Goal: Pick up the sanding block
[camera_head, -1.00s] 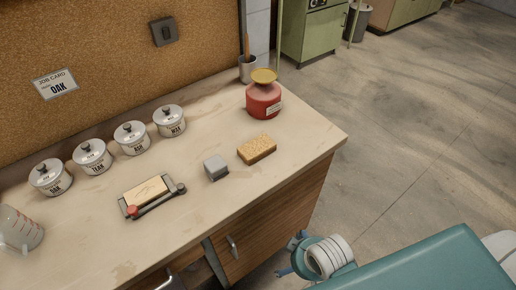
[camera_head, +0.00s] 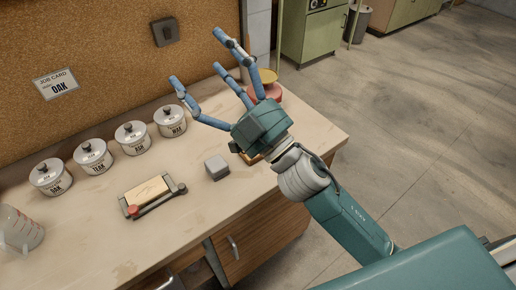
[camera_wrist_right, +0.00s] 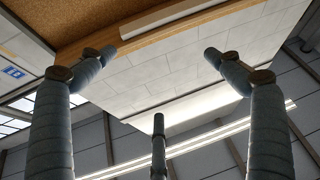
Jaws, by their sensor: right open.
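A small grey block (camera_head: 216,167) stands on the workbench, left of my right wrist in the head view. A tan speckled block is mostly hidden behind that wrist; only a sliver of it shows. Either could be the sanding block; I cannot tell which. My right gripper (camera_head: 203,60) is open and empty, its three blue fingers spread and raised above the bench, pointing toward the back wall. In the right wrist view its fingers (camera_wrist_right: 155,85) stand apart with only wall and ceiling beyond. My left gripper is not in view.
Several lidded pots (camera_head: 131,137) line the back of the workbench (camera_head: 95,230). A clamp-like holder with a pale wood piece (camera_head: 146,189) lies in front. A clear measuring cup (camera_head: 18,228) is at left. A red container (camera_head: 265,91) is partly hidden behind my fingers.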

